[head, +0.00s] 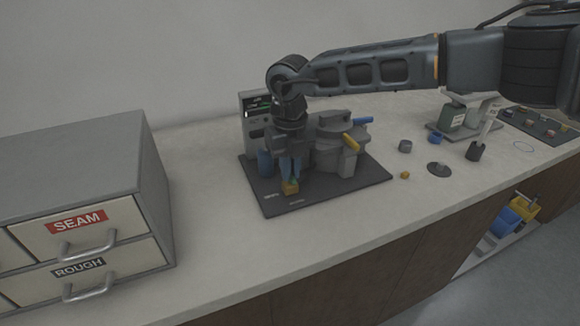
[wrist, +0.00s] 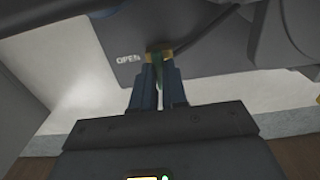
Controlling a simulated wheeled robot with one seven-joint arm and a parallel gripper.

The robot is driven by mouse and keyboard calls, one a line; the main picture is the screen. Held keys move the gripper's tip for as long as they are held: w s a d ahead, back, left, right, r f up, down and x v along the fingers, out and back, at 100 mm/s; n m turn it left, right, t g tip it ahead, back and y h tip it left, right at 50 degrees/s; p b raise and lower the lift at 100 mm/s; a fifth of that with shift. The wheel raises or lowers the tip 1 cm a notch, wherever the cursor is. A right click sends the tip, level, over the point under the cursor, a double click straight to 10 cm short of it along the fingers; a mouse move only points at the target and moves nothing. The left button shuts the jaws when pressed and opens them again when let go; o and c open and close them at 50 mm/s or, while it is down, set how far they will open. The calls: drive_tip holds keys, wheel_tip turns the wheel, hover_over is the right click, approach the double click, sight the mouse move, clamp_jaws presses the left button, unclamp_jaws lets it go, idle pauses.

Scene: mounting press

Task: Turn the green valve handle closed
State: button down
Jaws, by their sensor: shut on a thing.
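The green valve handle (wrist: 158,68) shows in the wrist view as a narrow green strip between my two blue-grey fingers. It joins a brass valve body (wrist: 160,50) at the edge of the dark base plate. My gripper (head: 291,179) points down over the front of the plate in the head view and is shut on the handle. The brass body also shows there, just below the fingertips (head: 290,188). The fingers hide most of the handle. An "OPEN" label (wrist: 128,58) is printed on the plate left of the valve in the wrist view.
The grey press (head: 333,150) with blue and yellow levers stands right of my gripper on the dark plate (head: 350,187). A control box (head: 252,118) stands behind. A drawer cabinet (head: 80,180) is at left. Small parts lie to the right. The counter in front is clear.

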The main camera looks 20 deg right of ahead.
drive_tip(key=shift+r, duration=0.1)
idle(0.3)
drive_tip(key=c, duration=1.2)
unclamp_jaws()
drive_tip(key=shift+o, duration=0.2)
wheel_tip(320, 180, up, 8)
drive_tip(key=shift+f+b, duration=0.15)
drive_tip(key=shift+b, duration=0.35)
